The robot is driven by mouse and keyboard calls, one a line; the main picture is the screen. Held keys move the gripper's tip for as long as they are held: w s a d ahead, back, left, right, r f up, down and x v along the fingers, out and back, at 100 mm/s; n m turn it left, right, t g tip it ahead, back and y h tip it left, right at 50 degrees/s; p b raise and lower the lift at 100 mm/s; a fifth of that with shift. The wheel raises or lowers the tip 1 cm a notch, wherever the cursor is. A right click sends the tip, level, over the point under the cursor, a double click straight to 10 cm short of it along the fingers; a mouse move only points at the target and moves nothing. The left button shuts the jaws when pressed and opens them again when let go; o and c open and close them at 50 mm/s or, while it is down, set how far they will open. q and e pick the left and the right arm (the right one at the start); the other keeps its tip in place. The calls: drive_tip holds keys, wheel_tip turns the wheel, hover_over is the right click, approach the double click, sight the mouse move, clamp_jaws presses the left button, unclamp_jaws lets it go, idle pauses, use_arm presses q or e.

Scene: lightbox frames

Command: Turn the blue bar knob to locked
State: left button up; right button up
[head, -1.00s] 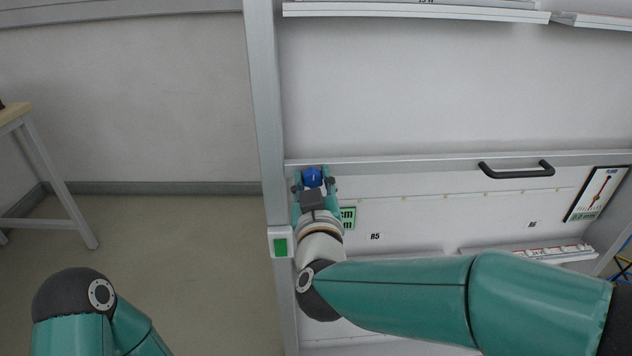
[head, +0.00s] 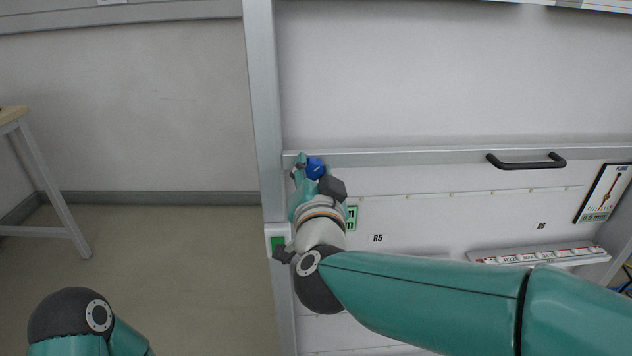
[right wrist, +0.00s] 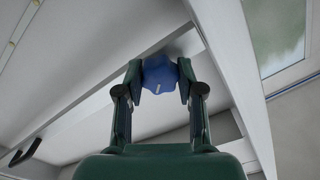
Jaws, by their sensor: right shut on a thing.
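The blue bar knob (head: 315,168) is on the white panel, in the upper left corner beside the grey frame post. My right gripper (head: 312,172) is shut on the knob, with its wrist rolled so the fingers sit at a slant. In the right wrist view the blue knob (right wrist: 160,75) lies between the two fingertips, and a small white mark shows on it. The gripper hides part of the knob in the head view, and I cannot read any locked label. My left gripper is not in view; only my left arm shows at the lower left.
A black handle (head: 526,161) is on the panel to the right. A gauge board (head: 602,193) stands at the far right, above a ledge with labels (head: 540,254). A green label (head: 351,217) is close to my right wrist. The floor at left is clear.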

drive_tip(key=m+b, duration=0.2)
drive_tip(key=m, duration=0.2)
drive_tip(key=shift+d+m+b, duration=0.1)
drive_tip(key=shift+m+b, duration=0.2)
drive_tip(key=shift+b, duration=0.05)
drive_tip(key=shift+m+b, duration=1)
drive_tip(key=shift+m, duration=0.9)
drive_tip(key=shift+r, duration=0.1)
drive_tip(key=o, duration=1.2)
drive_tip(key=shift+d, duration=0.1)
drive_tip(key=shift+c, duration=0.2)
drive_tip(key=s, duration=1.2)
drive_tip(key=shift+d, duration=0.35)
